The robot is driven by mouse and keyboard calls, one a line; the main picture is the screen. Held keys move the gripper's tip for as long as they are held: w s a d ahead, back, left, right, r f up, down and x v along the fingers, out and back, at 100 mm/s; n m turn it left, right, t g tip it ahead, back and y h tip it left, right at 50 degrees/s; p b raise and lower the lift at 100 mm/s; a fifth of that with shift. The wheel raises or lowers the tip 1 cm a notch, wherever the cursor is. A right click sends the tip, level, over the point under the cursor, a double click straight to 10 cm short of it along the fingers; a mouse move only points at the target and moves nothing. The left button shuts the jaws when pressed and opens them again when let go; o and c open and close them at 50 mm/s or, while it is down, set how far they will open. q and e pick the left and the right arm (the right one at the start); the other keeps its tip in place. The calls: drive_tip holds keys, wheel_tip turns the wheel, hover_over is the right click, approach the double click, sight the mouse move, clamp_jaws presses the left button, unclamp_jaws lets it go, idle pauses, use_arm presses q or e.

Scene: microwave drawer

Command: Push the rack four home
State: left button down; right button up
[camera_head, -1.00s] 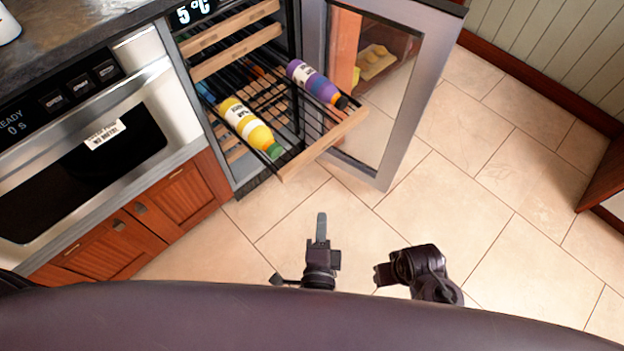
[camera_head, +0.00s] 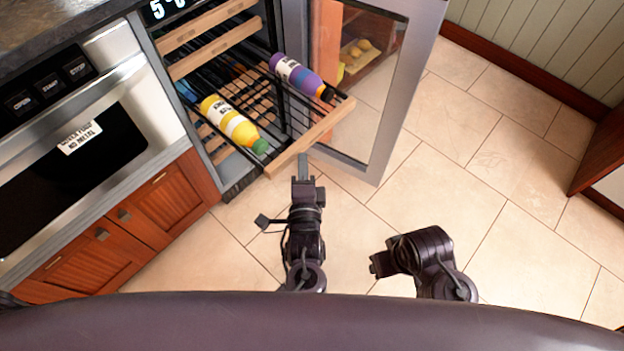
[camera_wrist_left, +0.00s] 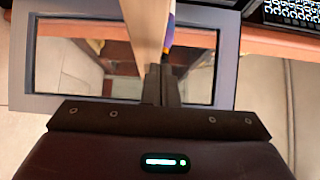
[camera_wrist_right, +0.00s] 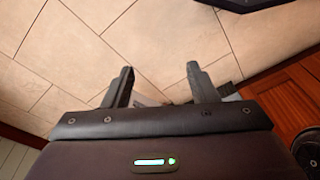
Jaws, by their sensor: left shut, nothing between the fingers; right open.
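The pulled-out rack (camera_head: 316,132) has a pale wooden front and dark wires, and sticks out of the open cooler. It carries a yellow bottle (camera_head: 230,122) with a green cap and a purple bottle (camera_head: 298,74). My left gripper (camera_head: 303,160) is shut and empty, its tip just in front of the wooden front. In the left wrist view the shut fingers (camera_wrist_left: 161,72) are close beside the wooden front (camera_wrist_left: 148,25); I cannot tell if they touch. My right gripper (camera_head: 374,264) is low over the floor; its fingers (camera_wrist_right: 160,82) are open and empty in the right wrist view.
The cooler's glass door (camera_head: 388,110) stands open right of the rack. Other wooden-fronted racks (camera_head: 214,48) are pushed in above. A steel oven (camera_head: 80,140) is at the left, over wooden cabinets (camera_head: 165,205). The tiled floor (camera_head: 480,190) at the right is clear.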

use_arm(q)
drive_tip(key=shift+w+a, duration=0.3)
drive_tip(key=shift+a, duration=0.1)
drive_tip(key=shift+a, duration=0.1)
